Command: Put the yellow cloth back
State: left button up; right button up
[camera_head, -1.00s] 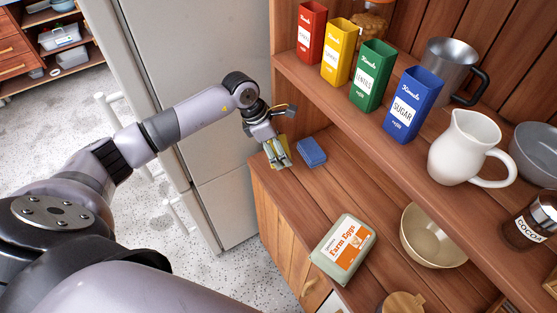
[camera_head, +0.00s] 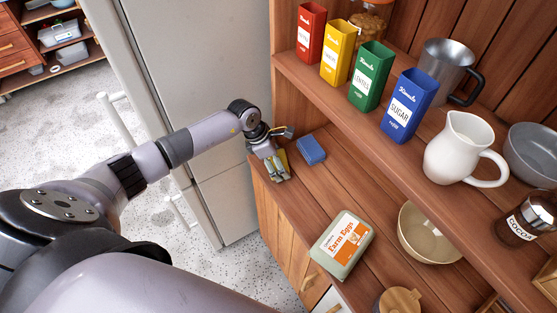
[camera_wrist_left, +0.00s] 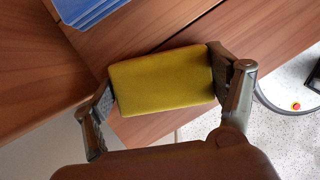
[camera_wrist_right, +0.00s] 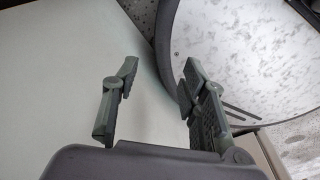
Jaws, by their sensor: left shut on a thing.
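The yellow cloth (camera_wrist_left: 165,80) is a flat folded rectangle between the fingers of my left gripper (camera_wrist_left: 165,84) in the left wrist view. In the head view, only a bit of the yellow cloth (camera_head: 283,157) shows beside my left gripper (camera_head: 278,170), at the left end of the wooden counter. I cannot tell whether the cloth touches the counter. A blue folded cloth (camera_head: 311,149) lies on the counter just right of the gripper; its corner shows in the left wrist view (camera_wrist_left: 85,8). My right gripper (camera_wrist_right: 155,85) is open and empty in the right wrist view.
An egg carton (camera_head: 342,244) and a cream bowl (camera_head: 430,234) stand on the counter (camera_head: 330,190), with clear boards behind the carton. The shelf above holds several tins, including a blue sugar tin (camera_head: 408,105), and a white jug (camera_head: 463,149). A fridge (camera_head: 190,80) stands at left.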

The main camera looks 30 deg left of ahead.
pick_arm(q)
jog(key=o, duration=0.8)
jog(key=shift+o, duration=0.2)
jog(key=shift+r, duration=0.1)
jog(key=shift+a+r, duration=0.15)
jog(key=shift+r, duration=0.1)
jog(key=b+v, duration=0.1)
jog(key=v, duration=1)
jog(key=shift+r+b, duration=0.25)
jog(key=shift+b, duration=0.15)
jog(key=shift+s, duration=0.1)
